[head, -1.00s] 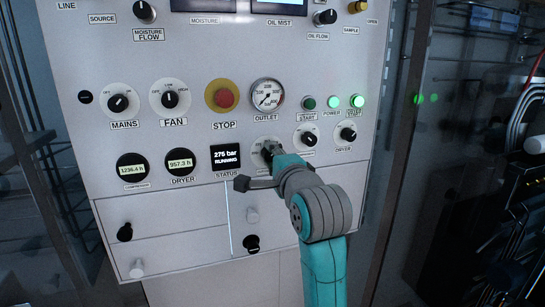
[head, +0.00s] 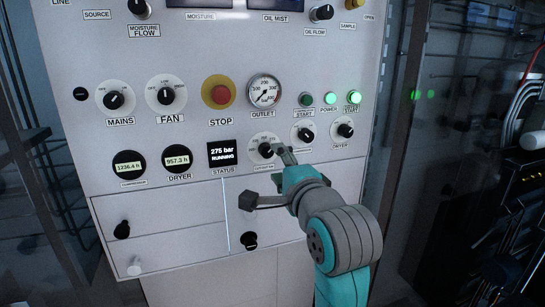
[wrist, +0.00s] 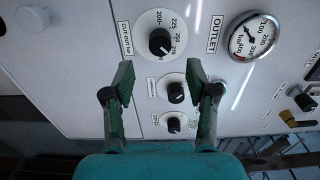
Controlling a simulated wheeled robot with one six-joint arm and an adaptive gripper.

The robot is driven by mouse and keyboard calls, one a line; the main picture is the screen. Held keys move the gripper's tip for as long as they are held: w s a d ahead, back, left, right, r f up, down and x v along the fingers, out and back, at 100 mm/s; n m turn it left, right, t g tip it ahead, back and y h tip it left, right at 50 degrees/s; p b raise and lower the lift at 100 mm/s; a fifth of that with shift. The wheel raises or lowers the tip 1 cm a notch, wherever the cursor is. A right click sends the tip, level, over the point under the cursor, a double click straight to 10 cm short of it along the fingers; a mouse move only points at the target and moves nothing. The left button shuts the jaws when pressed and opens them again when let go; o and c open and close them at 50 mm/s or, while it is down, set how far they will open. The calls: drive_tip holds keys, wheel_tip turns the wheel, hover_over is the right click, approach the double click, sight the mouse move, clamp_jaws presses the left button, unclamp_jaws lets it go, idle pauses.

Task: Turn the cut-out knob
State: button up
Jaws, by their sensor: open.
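The cut-out knob is black on a white round dial (head: 265,149), below the outlet gauge in the head view. In the wrist view the cut-out knob (wrist: 162,42) sits at top centre, with 200, 225 and higher marks around it. Its pointer seems to aim toward the lower right, at the high end of the scale. My gripper (head: 266,178) is open and empty, just in front of the panel, below and right of the knob. In the wrist view my gripper's fingertips (wrist: 160,72) are spread wide, and the knob appears beyond and above them, not between them.
Two smaller knobs (wrist: 176,92) (wrist: 174,124) appear between the fingers in the wrist view. The outlet gauge (head: 265,91), red stop button (head: 220,93) and lit green lamps (head: 354,97) are above. The status display (head: 223,153) reads 275 bar, running. Drawers with black knobs (head: 249,240) are below.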

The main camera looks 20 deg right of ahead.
drive_tip(key=shift+s, duration=2.65)
drive_tip(key=s+f+n+g, duration=0.1)
drive_tip(key=s+f+n, duration=0.25)
drive_tip(key=f, duration=0.65)
drive_tip(key=s+f+n, duration=0.2)
drive_tip(key=s+f, duration=0.2)
drive_tip(key=f, duration=0.6)
drive_tip(key=s+f+n+g, duration=0.1)
drive_tip(key=s+f+n, duration=0.25)
drive_tip(key=f, duration=0.75)
drive_tip(key=s+f+n, duration=0.2)
drive_tip(key=s+f, duration=0.2)
drive_tip(key=s, duration=0.4)
drive_tip(key=s+f+n, duration=0.2)
drive_tip(key=s+f, duration=0.3)
drive_tip(key=s, duration=0.3)
drive_tip(key=s+n+g, duration=0.1)
drive_tip(key=s+n, duration=0.4)
drive_tip(key=s, duration=1)
drive_tip(key=shift+a, duration=0.15)
